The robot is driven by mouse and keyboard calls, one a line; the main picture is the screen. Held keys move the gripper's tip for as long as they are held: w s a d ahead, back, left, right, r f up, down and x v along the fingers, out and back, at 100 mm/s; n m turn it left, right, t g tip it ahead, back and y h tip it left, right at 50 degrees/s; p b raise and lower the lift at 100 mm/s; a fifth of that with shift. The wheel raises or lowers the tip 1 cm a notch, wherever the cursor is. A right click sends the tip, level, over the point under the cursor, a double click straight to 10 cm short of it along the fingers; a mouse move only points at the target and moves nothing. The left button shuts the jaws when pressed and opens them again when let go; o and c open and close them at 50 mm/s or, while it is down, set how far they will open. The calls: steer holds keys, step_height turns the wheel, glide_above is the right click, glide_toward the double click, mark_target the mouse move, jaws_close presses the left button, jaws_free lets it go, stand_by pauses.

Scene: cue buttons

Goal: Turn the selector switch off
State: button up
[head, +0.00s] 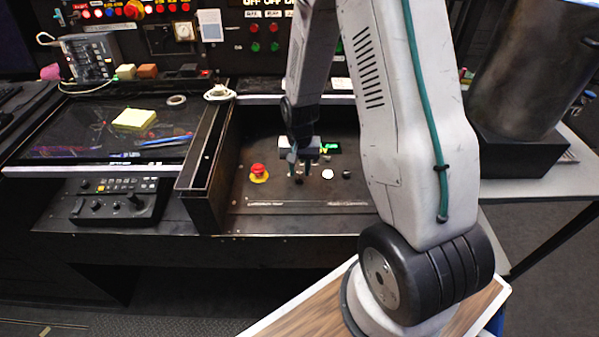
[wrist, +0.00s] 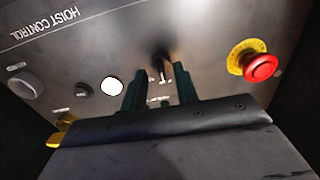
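The selector switch is a small dark knob on the hoist control panel. In the wrist view the selector switch (wrist: 161,64) shows between and just beyond my two green fingertips, partly in shadow. In the head view a dark knob (head: 299,181), likely the same switch, sits just below the fingertips. My gripper (head: 300,170) points down at the panel; in the wrist view my gripper (wrist: 159,75) is open, with a clear gap between its fingers. I cannot tell whether a finger touches the switch. The switch's exact setting is not readable.
A red emergency stop on a yellow collar (head: 259,173) is beside the switch; it also shows in the wrist view (wrist: 262,67). On the other side are a white button (head: 327,174) and a dark knob (head: 346,174). A raised dark wall (head: 205,150) borders the panel on the left.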

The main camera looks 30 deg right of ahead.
steer(key=shift+f, duration=1)
jaws_close()
steer(key=shift+n, duration=0.4)
steer(key=n, duration=0.3)
steer(key=shift+n, duration=0.4)
steer(key=shift+d+n, duration=0.15)
steer(key=shift+n, duration=2.05)
jaws_free()
